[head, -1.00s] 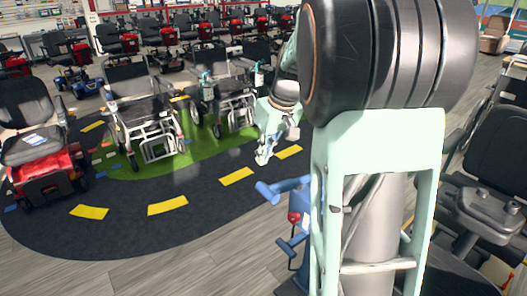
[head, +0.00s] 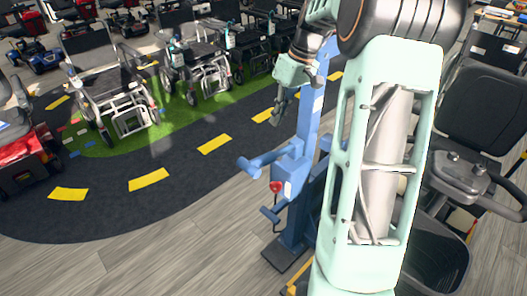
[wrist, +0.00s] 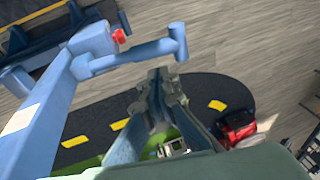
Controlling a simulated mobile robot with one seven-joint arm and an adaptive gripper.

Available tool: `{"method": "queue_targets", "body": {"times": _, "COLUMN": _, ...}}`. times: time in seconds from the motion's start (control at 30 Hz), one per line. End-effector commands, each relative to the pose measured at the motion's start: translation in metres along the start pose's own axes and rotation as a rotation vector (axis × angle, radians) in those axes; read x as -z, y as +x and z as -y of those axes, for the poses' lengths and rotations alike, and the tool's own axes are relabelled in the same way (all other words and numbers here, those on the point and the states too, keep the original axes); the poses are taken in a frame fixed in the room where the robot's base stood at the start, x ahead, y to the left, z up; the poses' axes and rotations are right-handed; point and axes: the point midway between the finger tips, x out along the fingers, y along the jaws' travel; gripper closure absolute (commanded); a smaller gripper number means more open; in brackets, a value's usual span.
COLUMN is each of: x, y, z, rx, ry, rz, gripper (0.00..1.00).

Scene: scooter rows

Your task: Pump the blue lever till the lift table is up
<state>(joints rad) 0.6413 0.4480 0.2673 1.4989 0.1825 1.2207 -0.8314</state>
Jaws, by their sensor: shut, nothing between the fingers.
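In the head view a blue stand (head: 311,112) rises as an upright column beside my arm. A blue lever (head: 262,160) with a crossbar end juts left from its middle. In the wrist view the lever (wrist: 130,57) shows at upper left, apart from my fingers. My gripper (head: 274,118) is shut and empty, above the lever and left of the column. Its fingertips also show in the wrist view (wrist: 165,85). My arm hides part of the stand, and I cannot make out the lift table's top or its height.
A red knob (head: 276,187) and a lower blue handle (head: 272,213) are on the stand. Wheelchairs (head: 121,93) and a red scooter (head: 22,158) stand at left. A black seat (head: 488,115) is close on the right. The grey floor (head: 190,245) at front left is clear.

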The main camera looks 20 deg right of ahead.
Motion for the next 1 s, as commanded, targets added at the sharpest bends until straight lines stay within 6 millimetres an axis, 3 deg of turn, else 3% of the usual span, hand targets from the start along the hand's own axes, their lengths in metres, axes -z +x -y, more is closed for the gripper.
{"method": "queue_targets", "body": {"times": 0.17, "x": -0.001, "y": 0.020, "z": 0.001, "rx": 0.004, "ry": 0.000, "rz": 0.003, "gripper": 1.00}}
{"method": "queue_targets", "body": {"times": 0.6, "x": -0.001, "y": 0.109, "z": 0.001, "rx": 0.004, "ry": 0.001, "rz": 0.004, "gripper": 1.00}}
{"method": "queue_targets", "body": {"times": 0.8, "x": 0.000, "y": 0.132, "z": 0.001, "rx": 0.002, "ry": 0.000, "rz": 0.002, "gripper": 1.00}}
{"method": "queue_targets", "body": {"times": 1.0, "x": 0.000, "y": 0.139, "z": 0.000, "rx": 0.000, "ry": 0.000, "rz": 0.000, "gripper": 1.00}}
